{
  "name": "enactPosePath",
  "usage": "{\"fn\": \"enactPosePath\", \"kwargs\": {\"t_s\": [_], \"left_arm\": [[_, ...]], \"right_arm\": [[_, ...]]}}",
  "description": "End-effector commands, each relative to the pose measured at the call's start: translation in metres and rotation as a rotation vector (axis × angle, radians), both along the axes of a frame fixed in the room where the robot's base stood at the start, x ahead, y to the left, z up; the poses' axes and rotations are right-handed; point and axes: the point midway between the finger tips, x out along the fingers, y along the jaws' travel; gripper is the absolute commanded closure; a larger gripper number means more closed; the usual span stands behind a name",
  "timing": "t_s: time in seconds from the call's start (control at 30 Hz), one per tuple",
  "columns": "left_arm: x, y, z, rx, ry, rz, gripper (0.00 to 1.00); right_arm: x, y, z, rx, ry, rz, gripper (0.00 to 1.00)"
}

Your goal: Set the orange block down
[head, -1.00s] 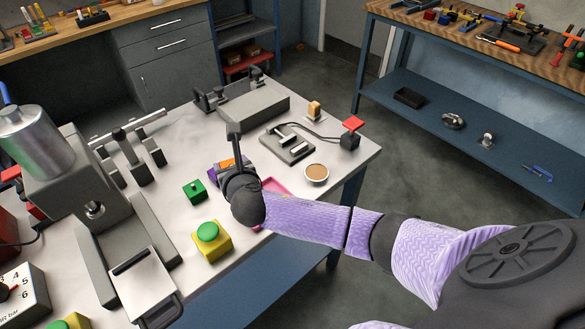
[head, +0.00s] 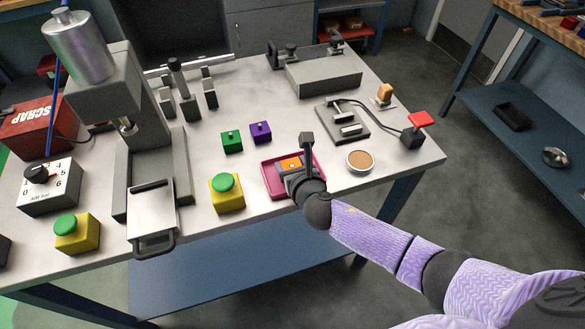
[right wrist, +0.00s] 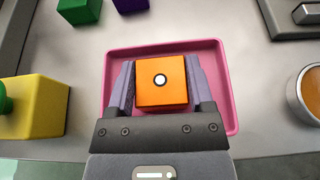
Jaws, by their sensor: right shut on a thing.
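The orange block (right wrist: 161,84) with a pale round knob on top is between the two fingers of my right gripper (right wrist: 162,88), which is shut on it. In the head view the orange block (head: 291,163) and my right gripper (head: 293,168) are over the pink tray (head: 270,184). In the right wrist view the tray's rim (right wrist: 228,100) surrounds the block and fingers. I cannot tell whether the block touches the tray floor. My left gripper is not in view.
A green block (head: 232,141) and a purple block (head: 260,132) stand behind the tray. A yellow box with a green button (head: 227,195) stands to its left. A round dish (head: 359,160) is to its right. A grey press (head: 120,100) stands at the left.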

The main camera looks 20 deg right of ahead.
Motion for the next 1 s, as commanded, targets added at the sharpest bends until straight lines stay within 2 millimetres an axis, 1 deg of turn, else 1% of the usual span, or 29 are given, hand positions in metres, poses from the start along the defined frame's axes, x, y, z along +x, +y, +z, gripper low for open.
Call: {"fn": "enactPosePath", "kwargs": {"t_s": [0.07,0.2,0.23,0.27,0.3,0.37,0.57,0.67,0.77,0.9,1.0], "left_arm": [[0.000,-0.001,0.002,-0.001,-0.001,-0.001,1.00],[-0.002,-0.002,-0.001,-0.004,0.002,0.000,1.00],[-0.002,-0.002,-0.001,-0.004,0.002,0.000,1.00],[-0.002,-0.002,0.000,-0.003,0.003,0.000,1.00],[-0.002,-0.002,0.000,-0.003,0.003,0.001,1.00],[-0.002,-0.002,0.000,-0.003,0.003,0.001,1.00],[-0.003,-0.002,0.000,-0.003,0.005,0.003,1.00],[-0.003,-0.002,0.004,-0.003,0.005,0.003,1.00],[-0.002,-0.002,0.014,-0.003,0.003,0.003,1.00],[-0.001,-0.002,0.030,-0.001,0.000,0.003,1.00],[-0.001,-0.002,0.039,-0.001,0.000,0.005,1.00]], "right_arm": [[0.000,0.000,0.002,0.000,-0.001,0.000,1.00],[0.000,0.000,-0.001,0.000,-0.001,-0.001,1.00],[0.000,0.000,-0.001,0.000,0.000,-0.001,0.29],[0.000,0.000,-0.001,0.000,0.000,-0.001,0.22],[0.000,0.000,-0.001,0.000,0.000,-0.001,0.14],[0.000,0.000,0.000,-0.001,0.000,-0.001,0.01],[0.000,0.000,0.000,-0.001,-0.001,-0.001,0.00],[-0.001,0.000,0.005,-0.001,-0.001,-0.001,0.00],[-0.016,-0.001,0.012,-0.002,0.000,0.000,0.00],[-0.049,-0.002,0.028,-0.001,0.001,0.001,0.00],[-0.073,-0.003,0.037,-0.001,0.001,0.000,0.00]]}}
